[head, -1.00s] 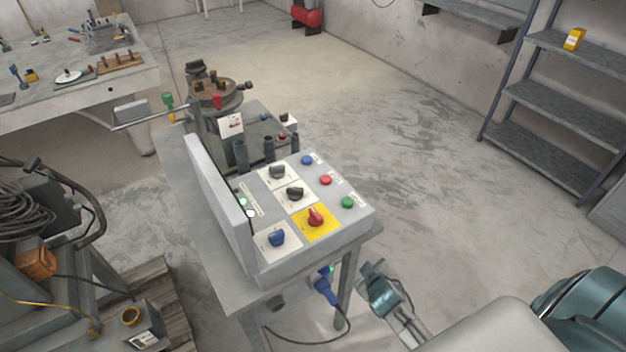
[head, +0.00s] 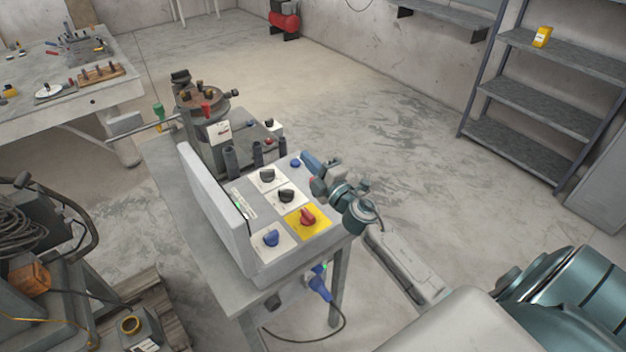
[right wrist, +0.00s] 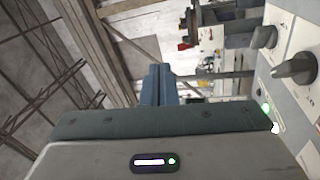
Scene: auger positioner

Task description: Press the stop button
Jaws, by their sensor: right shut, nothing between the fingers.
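The grey control box (head: 305,256) stands on a small table. Its panel has a blue button (head: 295,162) at the far edge, several rotary knobs, and a red knob (head: 307,216) on a yellow plate. The red push button and the green button, seen earlier along the right edge, are now hidden behind my right gripper. My right gripper (head: 310,162) is shut and empty over that edge, its tip close to the blue button; I cannot tell whether it touches the panel. In the right wrist view the shut fingers (right wrist: 156,84) point ahead, left of black knobs (right wrist: 294,69).
An upright grey plate (head: 212,208) borders the panel's left side. A rotary positioner (head: 202,98) stands behind the panel. A workbench (head: 110,92) is at the back left, and shelves (head: 535,90) are at the right.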

